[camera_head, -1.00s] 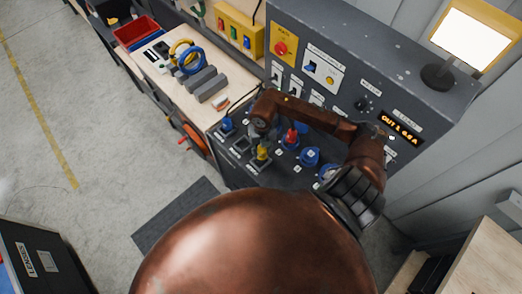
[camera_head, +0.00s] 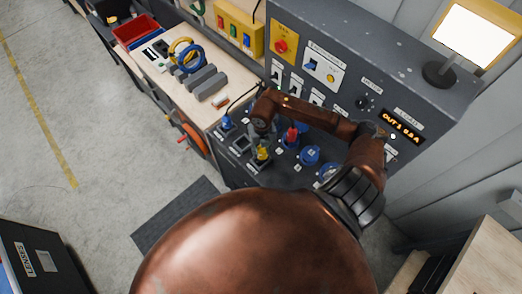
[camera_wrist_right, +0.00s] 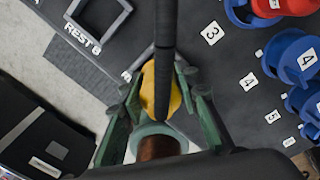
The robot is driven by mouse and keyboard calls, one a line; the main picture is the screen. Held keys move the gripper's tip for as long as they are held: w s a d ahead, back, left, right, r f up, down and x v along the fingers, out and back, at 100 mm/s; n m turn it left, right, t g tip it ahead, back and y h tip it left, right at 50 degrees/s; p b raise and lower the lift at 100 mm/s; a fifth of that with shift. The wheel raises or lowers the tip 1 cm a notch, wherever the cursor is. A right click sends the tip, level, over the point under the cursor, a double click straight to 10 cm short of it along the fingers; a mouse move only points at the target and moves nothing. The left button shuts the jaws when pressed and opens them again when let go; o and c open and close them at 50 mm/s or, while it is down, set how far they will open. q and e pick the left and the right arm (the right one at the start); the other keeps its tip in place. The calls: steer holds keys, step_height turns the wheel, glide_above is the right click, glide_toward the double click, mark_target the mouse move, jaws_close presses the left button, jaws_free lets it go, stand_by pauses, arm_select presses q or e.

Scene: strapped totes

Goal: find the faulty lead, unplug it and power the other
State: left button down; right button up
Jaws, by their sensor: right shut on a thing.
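My right gripper (camera_head: 262,135) reaches over the socket panel (camera_head: 292,168) from the right in the head view. In the right wrist view the right gripper (camera_wrist_right: 160,105) is shut on a yellow plug (camera_wrist_right: 160,90) with a black cable running up from it. The yellow plug also shows in the head view (camera_head: 262,153), low by the square rests. I cannot tell whether its tip is seated. A red plug (camera_head: 292,134) and a blue plug (camera_head: 226,123) stand on the panel. Blue sockets (camera_head: 310,155) lie to the right. A display (camera_head: 402,128) shows OUT 1 and a current. My left gripper is out of view.
The grey cabinet (camera_head: 390,70) with switches and a red knob (camera_head: 281,46) rises behind the panel. A lamp (camera_head: 474,38) stands on top. A bench (camera_head: 200,100) with coiled leads (camera_head: 188,57) and grey blocks is at left.

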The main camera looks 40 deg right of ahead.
steer(key=shift+f+b, duration=0.7)
steer(key=shift+f, duration=0.15)
stand_by(0.3)
steer(key=o, duration=1.4)
steer(key=shift+c, duration=0.2)
step_height(320, 180, up, 12)
